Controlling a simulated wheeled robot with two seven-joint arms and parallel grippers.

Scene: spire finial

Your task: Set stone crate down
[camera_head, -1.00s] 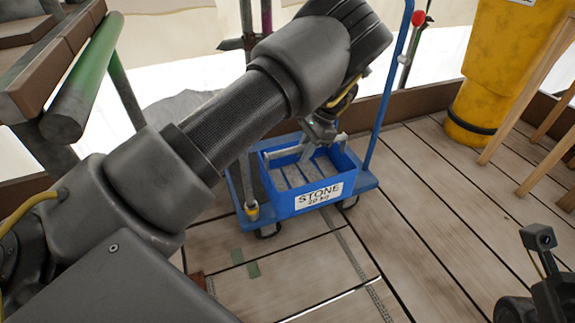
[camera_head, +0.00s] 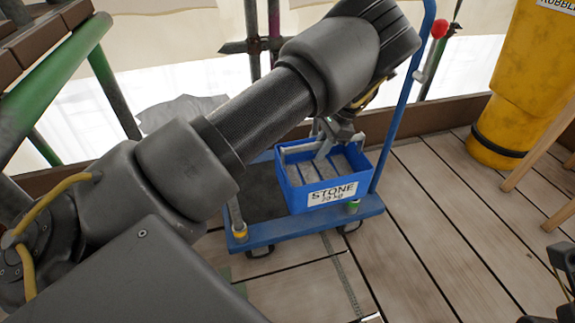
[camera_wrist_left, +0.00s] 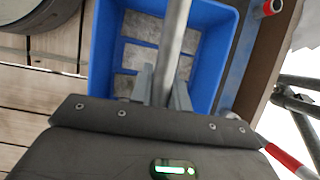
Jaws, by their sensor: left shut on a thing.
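The stone crate (camera_head: 297,198) is a blue open box with a white "STONE 20 kg" label and grey stone blocks inside. It is over the right part of the blue trolley's deck (camera_head: 262,186) and looks level; I cannot tell whether its base touches the deck. My left gripper (camera_head: 325,148) is above the crate, shut on its grey handle bar. In the left wrist view the fingers (camera_wrist_left: 163,88) close around the bar (camera_wrist_left: 172,45), with the crate (camera_wrist_left: 222,50) below.
The trolley's blue push handle (camera_head: 402,105) rises just right of the crate. A yellow rubble chute (camera_head: 513,95) stands at the right beside wooden legs (camera_head: 545,150). Green scaffold tubes (camera_head: 55,75) are at the left. The plank floor (camera_head: 430,240) in front is clear.

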